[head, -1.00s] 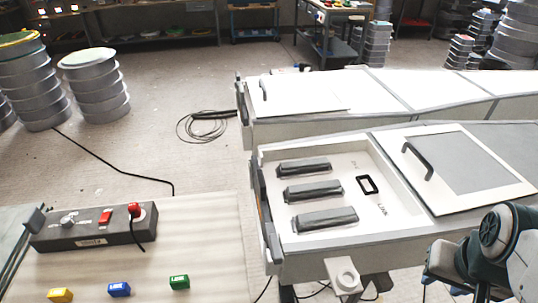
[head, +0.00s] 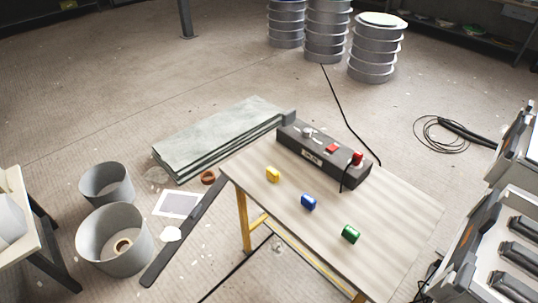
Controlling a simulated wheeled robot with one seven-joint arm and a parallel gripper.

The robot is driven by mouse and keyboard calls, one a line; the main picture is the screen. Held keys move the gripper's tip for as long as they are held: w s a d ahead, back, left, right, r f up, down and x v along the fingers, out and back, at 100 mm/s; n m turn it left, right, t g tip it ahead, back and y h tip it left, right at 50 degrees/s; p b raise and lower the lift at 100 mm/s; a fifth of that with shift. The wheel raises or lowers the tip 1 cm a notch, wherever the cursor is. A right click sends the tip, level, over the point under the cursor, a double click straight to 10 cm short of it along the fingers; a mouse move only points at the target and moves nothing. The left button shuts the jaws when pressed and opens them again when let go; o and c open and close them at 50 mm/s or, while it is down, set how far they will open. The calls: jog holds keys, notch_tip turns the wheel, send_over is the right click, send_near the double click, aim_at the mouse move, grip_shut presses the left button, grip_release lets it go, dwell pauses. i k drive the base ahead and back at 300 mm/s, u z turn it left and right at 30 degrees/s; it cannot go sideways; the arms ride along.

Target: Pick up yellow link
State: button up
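The yellow link (head: 273,174) is a small block lying near the left end of a light wooden table (head: 400,232) in the head view. A blue block (head: 308,202) and a green block (head: 350,234) lie to its right in a slanting row, apart from each other. My gripper is outside the head view now.
Grey buckets (head: 115,240) stand on the floor at left, with a dark bar (head: 186,232) beside the table. Stacked grey slabs (head: 218,138) lie behind it. White machine housings (head: 500,230) stand close on the right.

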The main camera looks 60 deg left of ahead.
aim_at(272, 174)
jog(key=u, duration=2.8)
jog(key=i, duration=1.5)
jog(key=z, duration=0.7)
